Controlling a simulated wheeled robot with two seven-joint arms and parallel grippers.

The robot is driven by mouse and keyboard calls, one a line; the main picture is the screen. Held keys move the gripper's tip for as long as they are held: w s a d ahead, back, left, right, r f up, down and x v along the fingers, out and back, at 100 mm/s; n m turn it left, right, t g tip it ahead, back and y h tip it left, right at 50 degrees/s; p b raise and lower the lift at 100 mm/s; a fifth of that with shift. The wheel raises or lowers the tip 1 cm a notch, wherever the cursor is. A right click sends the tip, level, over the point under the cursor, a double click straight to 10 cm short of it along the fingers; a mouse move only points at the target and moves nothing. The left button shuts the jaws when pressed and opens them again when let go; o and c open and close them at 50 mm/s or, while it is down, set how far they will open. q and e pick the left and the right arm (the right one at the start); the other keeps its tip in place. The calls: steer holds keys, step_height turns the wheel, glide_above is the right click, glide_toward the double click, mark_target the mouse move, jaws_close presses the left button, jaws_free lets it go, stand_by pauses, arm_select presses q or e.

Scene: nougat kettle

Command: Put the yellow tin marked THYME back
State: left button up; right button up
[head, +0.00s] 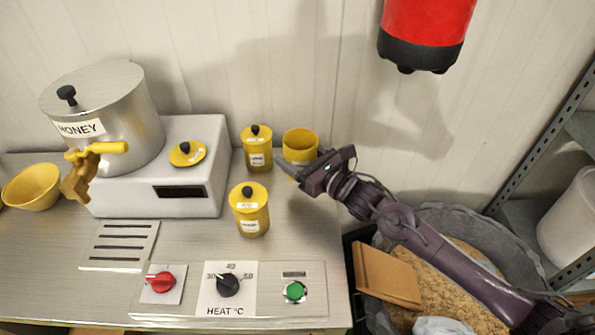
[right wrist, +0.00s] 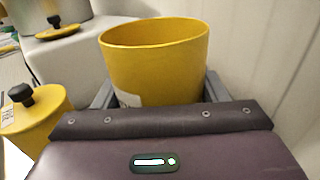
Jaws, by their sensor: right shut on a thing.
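An open yellow tin without a lid (head: 300,143) stands at the back right of the counter. My right gripper (head: 298,167) is shut on it from the right. In the right wrist view the tin (right wrist: 155,65) sits between the two fingers, its label partly hidden. Two lidded yellow tins with black knobs stand nearby, one at the back (head: 258,158) and one nearer the front (head: 250,218). The labels are too small to read, so I cannot tell which is marked THYME. A yellow lid with a black knob (head: 190,155) lies on the white scale. My left gripper is out of view.
The white scale (head: 205,195) carries a steel HONEY kettle (head: 135,110) with a yellow tap (head: 88,160). A yellow bowl (head: 32,188) stands at far left. Heat controls (head: 230,290) line the front. A red and black object (head: 425,30) hangs above. Bins and shelving stand right.

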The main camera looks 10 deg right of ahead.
step_height(320, 180, down, 6)
steer(key=shift+f+p, duration=0.15)
steer(key=shift+p, duration=0.25)
steer(key=shift+f, duration=0.2)
steer(key=shift+f, duration=0.2)
steer(key=o, duration=1.3)
steer(key=shift+r, duration=0.15)
